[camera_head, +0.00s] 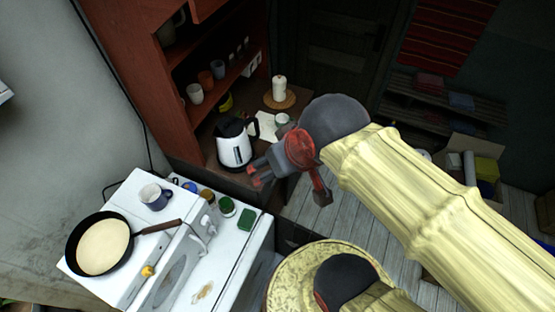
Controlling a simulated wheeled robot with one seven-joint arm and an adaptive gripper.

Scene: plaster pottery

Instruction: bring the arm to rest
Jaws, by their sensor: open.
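My gripper (289,188) is in the middle of the head view, at the end of my thick pale-yellow arm. The arm comes in from the lower right. The gripper has dark grey and red parts, and its fingers are spread apart. I see nothing between them. It hangs in front of the wooden cabinet, to the right of the kettle in the picture. I cannot tell how far it is from the kettle or the counter.
A white and black kettle (235,149) stands on the cabinet counter. A white stove (195,278) at lower left carries a frying pan (103,247), a blue-grey mug (156,196) and small jars. Open floor planks (314,222) show below my gripper. A box and bench stand at right.

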